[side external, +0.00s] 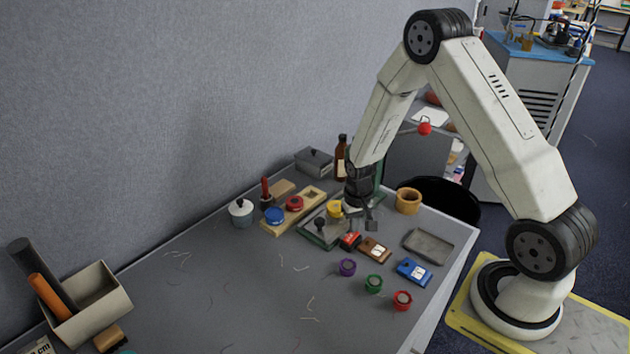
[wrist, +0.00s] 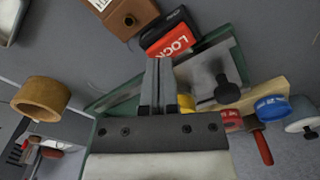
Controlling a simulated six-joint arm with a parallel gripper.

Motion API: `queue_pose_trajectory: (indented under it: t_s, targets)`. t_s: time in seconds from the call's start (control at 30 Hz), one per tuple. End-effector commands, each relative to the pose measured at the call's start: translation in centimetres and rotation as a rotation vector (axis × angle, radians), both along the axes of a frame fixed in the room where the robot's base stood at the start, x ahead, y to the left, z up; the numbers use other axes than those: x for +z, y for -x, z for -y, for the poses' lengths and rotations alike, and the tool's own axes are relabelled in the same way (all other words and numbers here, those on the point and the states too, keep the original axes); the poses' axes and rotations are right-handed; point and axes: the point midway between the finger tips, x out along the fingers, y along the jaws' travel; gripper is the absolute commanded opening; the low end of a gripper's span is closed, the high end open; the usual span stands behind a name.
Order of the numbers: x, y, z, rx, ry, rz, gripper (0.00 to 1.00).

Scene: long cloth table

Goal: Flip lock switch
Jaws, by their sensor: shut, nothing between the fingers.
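The lock switch (wrist: 172,36) is a small block with a black part and a red face lettered "LOCK" in the wrist view. In the side view the red switch (side external: 350,241) sits on the grey table, beside a green-edged base (side external: 312,241). My gripper (wrist: 157,62) is shut and empty, its fingertips close to the red face in the wrist view. In the side view my gripper (side external: 368,226) points down just behind and right of the switch. I cannot tell whether the fingers touch it.
A brown block (side external: 375,249) and a blue block (side external: 413,272) stand to the right of the switch. Purple (side external: 347,267), green (side external: 373,284) and red (side external: 402,300) buttons lie in front.

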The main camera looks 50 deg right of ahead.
Motion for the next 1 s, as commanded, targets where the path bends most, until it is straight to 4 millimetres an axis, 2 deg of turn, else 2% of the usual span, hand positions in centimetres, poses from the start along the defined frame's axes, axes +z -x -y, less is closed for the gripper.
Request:
queue_pose_trajectory:
  t_s: [1.0]
  targets:
    - [-1.04,0.02,-0.01,0.000,0.000,0.000,0.00]
